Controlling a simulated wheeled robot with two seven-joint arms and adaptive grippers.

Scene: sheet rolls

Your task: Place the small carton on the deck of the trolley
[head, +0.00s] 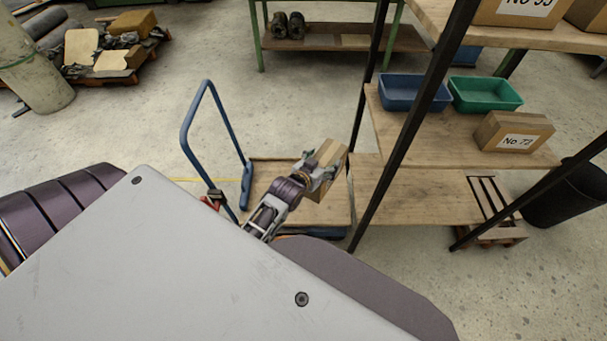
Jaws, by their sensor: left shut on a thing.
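The small carton (328,186) is brown cardboard and shows in the head view near the middle. My left gripper (325,175) is shut on it, and its fingers hide part of one side. The trolley has a blue tubular handle (188,124) and a flat wooden deck (270,173). The carton appears over the right part of the deck, beside the shelf post. I cannot tell whether it touches the deck. My forearm hides part of the deck. My right gripper is not in view.
A wooden shelf rack with dark posts (415,120) stands close on the right. It holds a blue bin (413,94), a green bin (484,95) and a larger carton (513,132). A black bucket (566,195) stands at far right. Open floor (140,120) lies left of the trolley.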

